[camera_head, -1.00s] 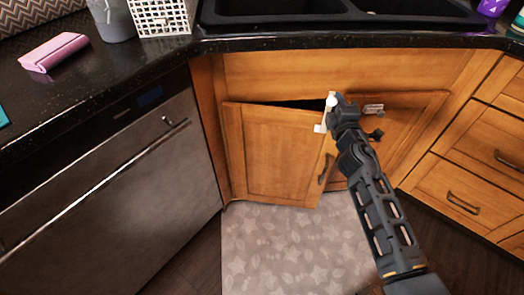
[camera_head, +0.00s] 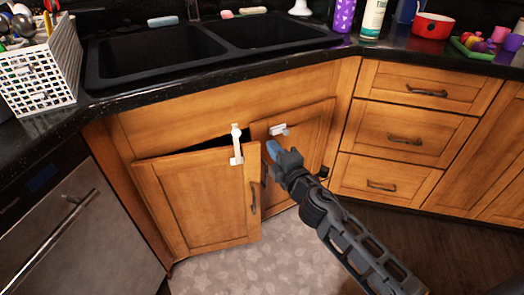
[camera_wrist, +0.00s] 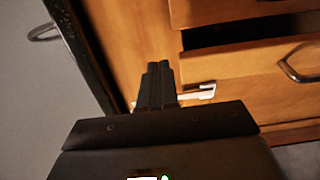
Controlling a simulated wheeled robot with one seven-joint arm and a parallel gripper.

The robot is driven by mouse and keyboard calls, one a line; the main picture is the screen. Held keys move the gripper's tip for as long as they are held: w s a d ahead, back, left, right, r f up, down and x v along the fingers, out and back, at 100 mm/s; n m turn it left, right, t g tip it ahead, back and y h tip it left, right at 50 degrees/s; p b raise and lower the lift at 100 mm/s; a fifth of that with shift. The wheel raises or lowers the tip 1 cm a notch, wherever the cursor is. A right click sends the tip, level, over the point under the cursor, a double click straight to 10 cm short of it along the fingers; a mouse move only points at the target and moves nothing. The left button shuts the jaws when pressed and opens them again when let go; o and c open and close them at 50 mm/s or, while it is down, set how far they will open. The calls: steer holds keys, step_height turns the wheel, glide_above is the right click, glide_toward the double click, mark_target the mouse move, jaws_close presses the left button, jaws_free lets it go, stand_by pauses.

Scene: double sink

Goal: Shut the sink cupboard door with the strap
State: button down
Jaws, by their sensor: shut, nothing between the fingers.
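The left sink cupboard door (camera_head: 200,200) stands ajar, with a dark gap along its top. The white strap (camera_head: 237,146) hangs at its upper right corner, its upper end sticking up above the door. A white catch piece (camera_head: 278,129) is on the right cupboard door (camera_head: 303,128). My gripper (camera_head: 272,150) is shut and empty, in front of the right door and to the right of the strap. In the wrist view the shut fingers (camera_wrist: 158,76) point at the wood, and a white strap piece (camera_wrist: 198,92) shows beside them, partly hidden behind them. Whether they touch it I cannot tell.
The black counter and double sink (camera_head: 160,50) are above. A dishwasher (camera_head: 70,235) is on the left, drawers (camera_head: 405,130) on the right. A patterned mat (camera_head: 250,270) lies on the floor. A white basket (camera_head: 45,75) stands on the counter.

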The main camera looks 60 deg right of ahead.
steer(key=s+a+f+g+h+b, duration=0.1)
steer(key=s+a+f+b, duration=0.1)
steer(key=a+f+b, duration=0.35)
steer(key=m+g+h+b, duration=0.1)
steer(key=m+h+b, duration=0.1)
glide_toward(252, 155)
steer(key=shift+y, duration=0.3)
steer(key=p+x, duration=0.1)
steer(key=x, duration=0.5)
steer(key=shift+w+d, duration=0.15)
steer(key=shift+d, duration=0.25)
